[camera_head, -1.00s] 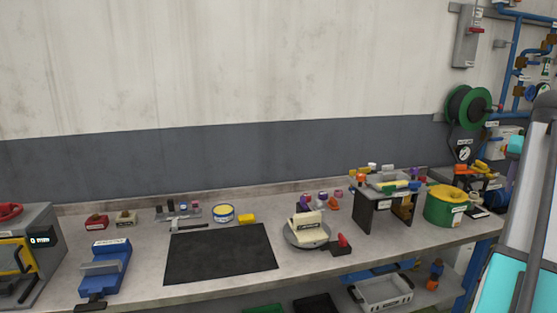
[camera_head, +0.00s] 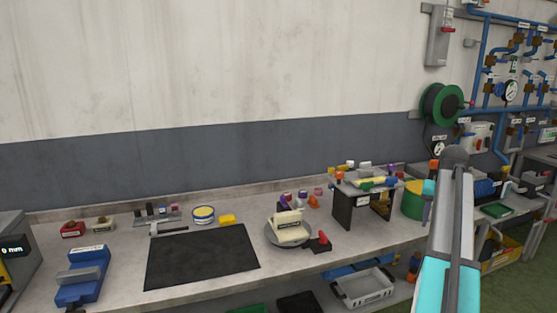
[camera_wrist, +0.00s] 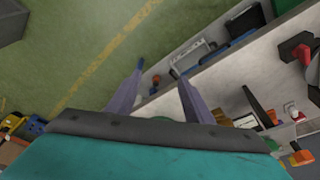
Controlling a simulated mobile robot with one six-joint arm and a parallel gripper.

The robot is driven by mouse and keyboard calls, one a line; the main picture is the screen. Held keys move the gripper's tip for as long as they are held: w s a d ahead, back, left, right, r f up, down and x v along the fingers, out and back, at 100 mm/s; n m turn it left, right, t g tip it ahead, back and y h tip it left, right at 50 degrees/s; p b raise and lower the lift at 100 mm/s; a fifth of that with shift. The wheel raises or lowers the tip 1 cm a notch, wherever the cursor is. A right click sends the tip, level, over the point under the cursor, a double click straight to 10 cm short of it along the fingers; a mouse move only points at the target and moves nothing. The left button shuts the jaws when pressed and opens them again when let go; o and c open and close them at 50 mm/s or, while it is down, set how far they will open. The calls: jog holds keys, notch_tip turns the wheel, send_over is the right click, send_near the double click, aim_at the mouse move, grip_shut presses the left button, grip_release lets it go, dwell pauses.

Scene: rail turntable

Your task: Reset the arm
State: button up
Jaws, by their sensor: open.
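My arm (camera_head: 452,235), teal and grey, rises at the right of the head view in front of the bench's right end. My gripper (camera_wrist: 160,82) shows in the wrist view as two slim purple-grey fingers, apart, with nothing held between them. The fingers point toward the bench edge and lower shelf, seen at a slant. My gripper's fingers cannot be made out in the head view.
The bench holds a black mat (camera_head: 200,258), a blue vise (camera_head: 82,275), a round turntable (camera_head: 288,238) with a cream block, and a dark stand (camera_head: 345,208). A white basket (camera_head: 362,288) sits on the lower shelf. Green floor (camera_wrist: 60,50) is open beside the bench.

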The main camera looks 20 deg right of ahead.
jog(key=w+a+f+n+g+y, duration=0.1)
jog(key=w+a+f, duration=0.2)
jog(key=a+f, duration=0.65)
jog(key=w+a+f+n+y, duration=0.1)
jog(key=w+a+f+n, duration=0.15)
jog(key=a+f, duration=0.75)
jog(key=s+a+f+n+g, duration=0.1)
jog(key=a+f, duration=0.5)
jog(key=f, duration=0.4)
jog(key=s+a+f+g, duration=0.1)
jog(key=s+a+f, duration=0.1)
jog(key=a+f, duration=0.6)
jog(key=s+a+f+n+g, duration=0.3)
jog(key=s+a+f+n, duration=0.1)
jog(key=s+a+f, duration=1.55)
jog(key=s+a+f+n+g, duration=0.1)
jog(key=s+a+f, duration=0.2)
jog(key=s, duration=0.6)
jog(key=shift+s+a+g, duration=0.3)
jog(key=shift+s+a, duration=0.05)
jog(key=shift+a, duration=0.45)
